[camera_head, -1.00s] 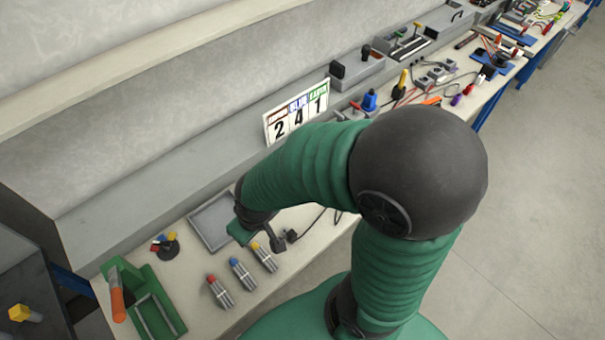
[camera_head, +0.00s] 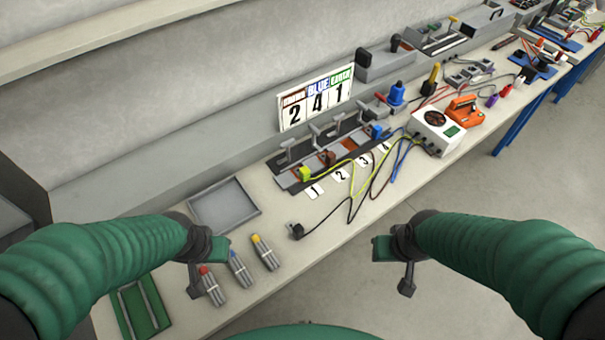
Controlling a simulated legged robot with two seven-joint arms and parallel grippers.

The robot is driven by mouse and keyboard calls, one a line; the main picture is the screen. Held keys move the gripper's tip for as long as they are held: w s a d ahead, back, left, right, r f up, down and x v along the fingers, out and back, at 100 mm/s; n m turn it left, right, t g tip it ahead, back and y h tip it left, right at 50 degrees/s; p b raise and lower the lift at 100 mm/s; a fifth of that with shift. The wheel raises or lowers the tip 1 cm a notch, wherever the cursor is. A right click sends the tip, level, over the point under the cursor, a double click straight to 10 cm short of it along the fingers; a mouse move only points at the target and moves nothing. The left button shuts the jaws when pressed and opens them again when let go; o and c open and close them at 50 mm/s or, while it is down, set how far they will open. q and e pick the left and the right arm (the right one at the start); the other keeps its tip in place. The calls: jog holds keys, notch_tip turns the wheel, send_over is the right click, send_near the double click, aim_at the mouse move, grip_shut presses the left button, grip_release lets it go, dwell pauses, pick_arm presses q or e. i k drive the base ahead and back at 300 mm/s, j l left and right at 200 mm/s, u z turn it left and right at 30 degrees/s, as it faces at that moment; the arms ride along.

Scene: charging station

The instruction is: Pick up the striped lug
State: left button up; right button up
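A yellow lug (camera_head: 305,174) sits at the left end of the grey terminal block (camera_head: 290,183), beside the label 1. A yellow-green cable runs from it; stripes on the lug are too small to make out. A brown lug (camera_head: 327,158) and a blue lug (camera_head: 378,132) sit further right along the block. My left gripper (camera_head: 205,266) hangs over the bench front by the marker-like bundles, left of and nearer than the yellow lug. My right gripper (camera_head: 396,264) is in front of the bench edge, over the floor. Neither touches a lug. Finger gaps are not clear.
A grey tray (camera_head: 252,209) lies left of the block. A black plug (camera_head: 296,231) and loose cables lie in front of the block. A white meter box (camera_head: 437,132) stands right. A number board (camera_head: 315,103) stands behind.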

aim_at(304, 173)
jog(key=i+l, duration=0.4)
jog(key=l, duration=0.15)
jog(key=i+l+u, duration=0.3)
jog(key=l+u, duration=0.35)
jog(key=i+l+u, duration=0.15)
jog(key=l+u, duration=0.15)
jog(key=l, duration=0.15)
jog(key=l+u, duration=0.35)
jog(key=u, duration=1.6)
jog(key=l, duration=0.1)
